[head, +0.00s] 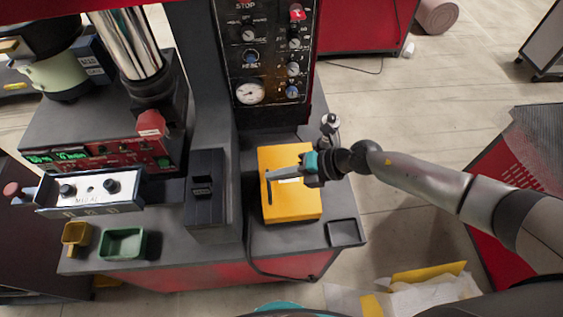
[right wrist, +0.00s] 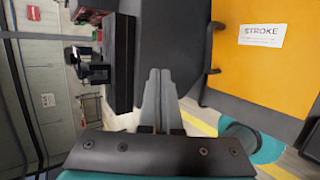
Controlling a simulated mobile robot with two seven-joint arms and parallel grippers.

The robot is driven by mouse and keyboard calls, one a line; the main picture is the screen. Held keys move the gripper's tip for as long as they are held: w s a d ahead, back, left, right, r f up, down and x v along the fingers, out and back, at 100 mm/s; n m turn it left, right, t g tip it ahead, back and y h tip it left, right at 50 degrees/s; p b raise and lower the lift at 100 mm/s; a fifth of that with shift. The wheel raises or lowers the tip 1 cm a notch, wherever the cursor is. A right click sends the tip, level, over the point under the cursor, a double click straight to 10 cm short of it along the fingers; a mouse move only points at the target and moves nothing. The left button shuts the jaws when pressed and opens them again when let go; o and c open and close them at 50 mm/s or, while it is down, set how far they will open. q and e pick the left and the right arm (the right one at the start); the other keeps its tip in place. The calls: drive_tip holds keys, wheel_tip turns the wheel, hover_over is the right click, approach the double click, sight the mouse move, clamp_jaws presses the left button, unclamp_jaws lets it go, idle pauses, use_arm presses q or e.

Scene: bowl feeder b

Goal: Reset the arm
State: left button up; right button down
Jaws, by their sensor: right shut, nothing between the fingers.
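My right arm comes in from the right in the head view. Its gripper (head: 270,176) is over the yellow box (head: 293,207) on the machine's bench, with the fingers pointing left. In the right wrist view the two grey fingers (right wrist: 160,78) lie together, shut and empty. The yellow box also shows there as an orange face (right wrist: 275,70) with a white "STROKE" label, to the right of the fingers. A dark handle (right wrist: 212,62) stands at its edge, apart from the fingers. My left gripper is in neither view.
A control panel (head: 262,60) with knobs and a gauge rises behind the box. A black block (head: 205,190) stands left of it. A green tray (head: 122,244) and a small yellow tray (head: 76,235) sit at the bench's left front. Open floor (head: 400,225) lies to the right.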

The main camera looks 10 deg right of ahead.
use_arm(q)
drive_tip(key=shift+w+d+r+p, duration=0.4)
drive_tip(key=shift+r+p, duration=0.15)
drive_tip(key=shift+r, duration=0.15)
use_arm(e)
drive_tip(key=r, duration=0.1)
drive_tip(key=s+r, duration=0.1)
drive_tip(key=r, duration=0.2)
drive_tip(key=shift+s+d+r, duration=0.15)
drive_tip(key=shift+d+r, duration=0.2)
drive_tip(key=shift+d, duration=0.05)
